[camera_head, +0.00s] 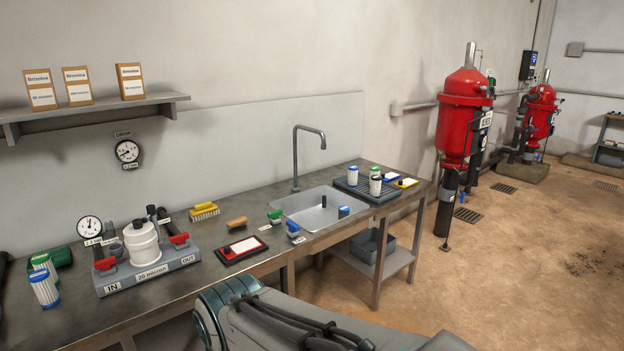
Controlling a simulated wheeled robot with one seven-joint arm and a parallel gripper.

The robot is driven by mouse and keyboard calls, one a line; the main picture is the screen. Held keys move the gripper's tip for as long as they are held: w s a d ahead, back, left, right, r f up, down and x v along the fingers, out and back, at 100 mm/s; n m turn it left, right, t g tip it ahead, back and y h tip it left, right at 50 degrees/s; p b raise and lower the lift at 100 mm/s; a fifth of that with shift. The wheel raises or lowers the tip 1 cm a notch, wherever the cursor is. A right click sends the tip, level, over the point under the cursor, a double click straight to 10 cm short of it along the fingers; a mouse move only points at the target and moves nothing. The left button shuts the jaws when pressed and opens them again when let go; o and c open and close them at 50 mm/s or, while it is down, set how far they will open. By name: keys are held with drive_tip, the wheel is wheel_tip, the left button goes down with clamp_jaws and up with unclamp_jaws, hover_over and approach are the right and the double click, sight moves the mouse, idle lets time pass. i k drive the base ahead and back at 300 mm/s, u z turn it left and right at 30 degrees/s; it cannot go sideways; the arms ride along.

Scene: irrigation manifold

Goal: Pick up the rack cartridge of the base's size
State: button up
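The base (185,262) is a grey block at the left of the bench, with labels reading IN, OUT and what looks like "20 micron" (151,272). A white housing (141,243) stands on it between pipes with red handles. The dark rack (350,190) lies right of the sink. A pleated white cartridge with a blue top (352,176) stands on it. Another with a dark top (376,186) stands nearer, and a third (375,170) is partly hidden behind it. Their size markings are too small to read. My gripper is out of view; part of my arm shows at the bottom.
A sink (318,208) with a tall tap (296,158) lies left of the rack. A red-framed panel (241,249), brushes and small coloured items lie between base and sink. Floor at right is open.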

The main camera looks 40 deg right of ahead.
sight(353, 170)
drive_tip(key=u, duration=0.05)
drive_tip(key=k, duration=0.5)
drive_tip(key=z, duration=1)
drive_tip(key=i, duration=0.7)
drive_tip(key=z, duration=1.55)
drive_tip(key=i, duration=2.95)
drive_tip(key=u, duration=1)
drive_tip(key=i, duration=0.85)
drive_tip(key=u, duration=1.35)
drive_tip(key=i, duration=0.25)
drive_tip(key=u, duration=0.15)
drive_tip(key=k, duration=1.25)
drive_tip(key=u, duration=0.1)
